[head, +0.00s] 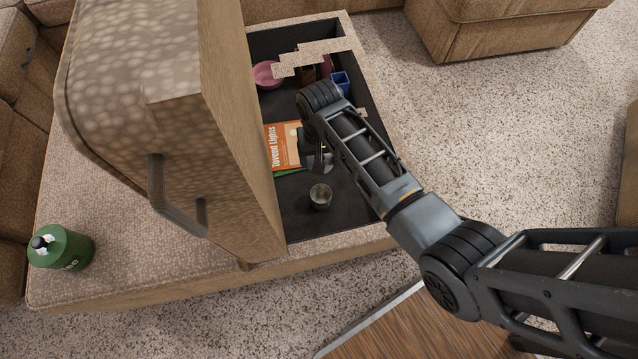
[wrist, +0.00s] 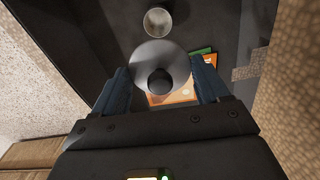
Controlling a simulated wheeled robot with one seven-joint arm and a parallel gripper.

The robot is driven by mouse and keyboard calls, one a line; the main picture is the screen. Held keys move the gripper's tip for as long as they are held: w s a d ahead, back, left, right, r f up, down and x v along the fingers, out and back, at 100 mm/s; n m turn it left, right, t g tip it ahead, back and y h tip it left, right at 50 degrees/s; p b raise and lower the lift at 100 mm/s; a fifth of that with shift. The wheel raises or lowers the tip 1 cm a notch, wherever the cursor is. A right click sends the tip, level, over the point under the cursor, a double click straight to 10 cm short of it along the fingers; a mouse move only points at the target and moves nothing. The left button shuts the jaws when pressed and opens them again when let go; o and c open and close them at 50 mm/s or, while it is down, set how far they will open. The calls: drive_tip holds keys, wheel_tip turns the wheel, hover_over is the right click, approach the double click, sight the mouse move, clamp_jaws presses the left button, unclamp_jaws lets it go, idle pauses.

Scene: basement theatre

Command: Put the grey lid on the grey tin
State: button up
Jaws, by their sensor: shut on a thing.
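The grey tin (head: 320,197) stands upright on the dark floor of the open ottoman compartment, near its front end; its top looks uncovered. It also shows in the wrist view (wrist: 158,22), just beyond the lid. The round grey lid (wrist: 153,53), with a dark knob, is in my gripper (wrist: 160,82). My gripper is shut on the lid and holds it between the two fingers. In the head view my gripper (head: 318,163) is inside the compartment, a little behind the tin, and the arm hides part of it.
An orange book (head: 283,147) lies beside my gripper. A pink bowl (head: 267,75) and a blue container (head: 341,82) sit farther back. The raised ottoman lid (head: 235,130) walls off the left. A green canister (head: 62,248) stands outside.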

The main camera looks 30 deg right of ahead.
wheel_tip(320, 180, down, 19)
drive_tip(key=m+b, duration=0.3)
drive_tip(key=b, duration=0.7)
drive_tip(key=shift+s+b, duration=0.3)
drive_tip(key=shift+s, duration=0.1)
drive_tip(key=shift+f, duration=0.3)
idle(1.1)
drive_tip(key=o, duration=1)
drive_tip(key=shift+r+p, duration=0.1)
drive_tip(key=shift+p, duration=0.25)
drive_tip(key=shift+r+p, duration=3.4)
drive_tip(key=shift+p, duration=0.05)
